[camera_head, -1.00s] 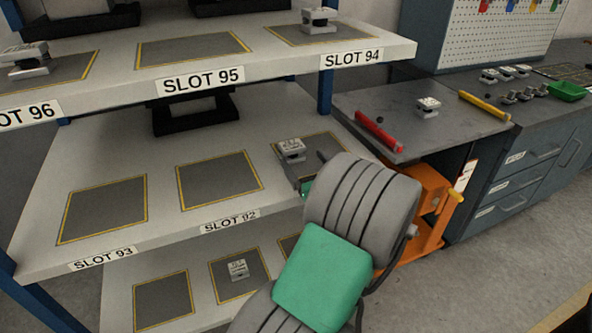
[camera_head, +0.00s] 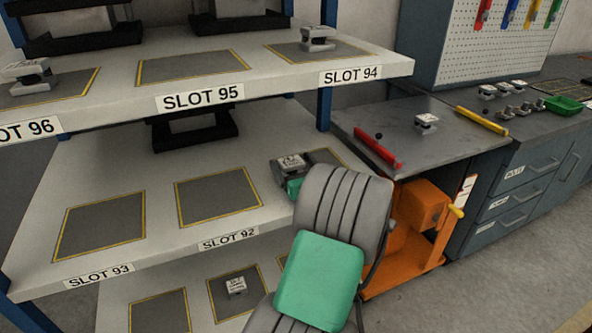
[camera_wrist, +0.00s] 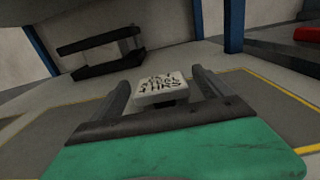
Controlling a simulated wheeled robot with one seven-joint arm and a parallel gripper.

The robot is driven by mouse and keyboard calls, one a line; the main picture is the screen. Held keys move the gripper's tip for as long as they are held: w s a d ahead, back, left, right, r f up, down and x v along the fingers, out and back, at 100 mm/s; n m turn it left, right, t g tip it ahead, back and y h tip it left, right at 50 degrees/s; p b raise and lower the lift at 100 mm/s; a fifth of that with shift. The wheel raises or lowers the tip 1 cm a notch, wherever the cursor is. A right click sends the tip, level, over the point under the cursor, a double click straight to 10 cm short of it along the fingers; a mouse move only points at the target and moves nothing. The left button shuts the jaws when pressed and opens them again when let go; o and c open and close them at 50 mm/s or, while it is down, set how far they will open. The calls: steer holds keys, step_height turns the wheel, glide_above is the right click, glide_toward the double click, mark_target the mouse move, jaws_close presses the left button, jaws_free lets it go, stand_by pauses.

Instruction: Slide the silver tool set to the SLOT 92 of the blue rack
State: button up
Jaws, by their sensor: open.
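The silver tool set (camera_head: 289,163) is a small block with a pale, dark-lettered top. It stands on the middle shelf, on the left part of the marked mat right of SLOT 92. In the wrist view the tool set (camera_wrist: 160,90) sits between my two dark fingers. My gripper (camera_wrist: 160,80) is open around it, with a visible gap at the right finger; contact at the left is unclear. In the head view my arm hides most of the fingers. The SLOT 92 mat (camera_head: 218,198) on the blue rack (camera_head: 325,95) is empty, with its label (camera_head: 228,240) below.
The SLOT 93 mat (camera_head: 98,226) is also empty. A black stand (camera_head: 195,130) is at the back of the middle shelf. The upper shelf (camera_head: 130,110) overhangs. A blue post (camera_wrist: 234,25) rises behind right. A grey workbench (camera_head: 425,150) stands at the right.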

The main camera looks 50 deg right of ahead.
steer(key=shift+c, duration=0.2)
jaws_close()
stand_by(0.8)
